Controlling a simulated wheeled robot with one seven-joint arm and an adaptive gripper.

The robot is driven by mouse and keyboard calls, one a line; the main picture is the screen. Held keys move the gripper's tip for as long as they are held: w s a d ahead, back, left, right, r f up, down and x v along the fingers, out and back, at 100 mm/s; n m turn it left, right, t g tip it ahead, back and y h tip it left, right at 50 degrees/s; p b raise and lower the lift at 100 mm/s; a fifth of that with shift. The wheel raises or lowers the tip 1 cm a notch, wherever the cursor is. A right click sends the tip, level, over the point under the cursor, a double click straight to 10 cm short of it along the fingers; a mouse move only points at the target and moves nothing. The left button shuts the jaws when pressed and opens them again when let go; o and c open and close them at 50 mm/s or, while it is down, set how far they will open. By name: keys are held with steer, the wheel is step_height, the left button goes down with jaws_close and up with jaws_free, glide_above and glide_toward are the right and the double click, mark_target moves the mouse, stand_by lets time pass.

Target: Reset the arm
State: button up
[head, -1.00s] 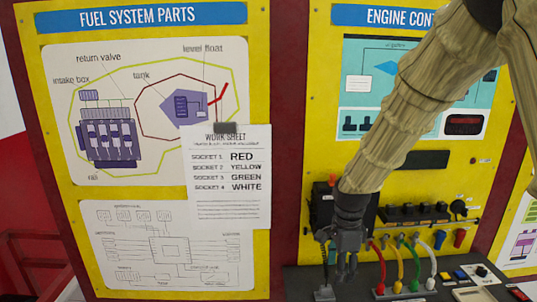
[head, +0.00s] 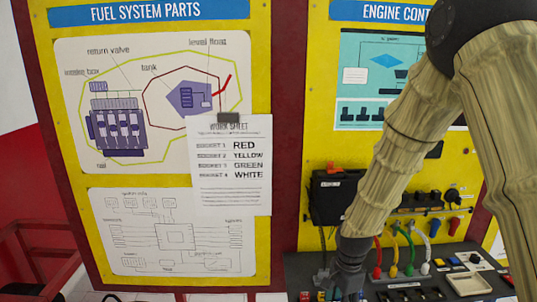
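My arm (head: 430,120), in a tan ribbed sleeve, comes down from the upper right across the engine control panel. My gripper (head: 345,288) is dark and points down at the bottom edge of the head view, over the left part of the dark bench. Its fingertips are at or past the picture edge, so I cannot tell whether it is open or shut or holds anything. Red (head: 377,258), yellow (head: 394,256), green (head: 410,254) and white (head: 425,254) leads stand on the bench just right of it.
A black box (head: 330,200) with an orange switch is on the yellow panel behind the gripper. A tray (head: 469,284) lies on the bench (head: 440,291). A work sheet (head: 229,165) is clipped to the fuel system board (head: 262,60). A red bin (head: 35,250) stands lower left.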

steer(key=s+f+n+b, duration=0.1)
steer(key=s+f+n, duration=0.3)
steer(key=f, duration=0.8)
steer(key=s+d+f+n+b, duration=0.1)
steer(key=s+f+n, duration=0.4)
steer(key=s+f, duration=0.6)
steer(key=s+d+f+n+b, duration=0.2)
steer(key=s+f, duration=0.8)
steer(key=s, duration=0.7)
steer(key=n+b, duration=0.1)
steer(key=n, duration=0.1)
steer(key=shift+d+f+n+b, duration=0.15)
steer(key=shift+f+n+b, duration=0.2)
steer(key=shift+n+b, duration=0.05)
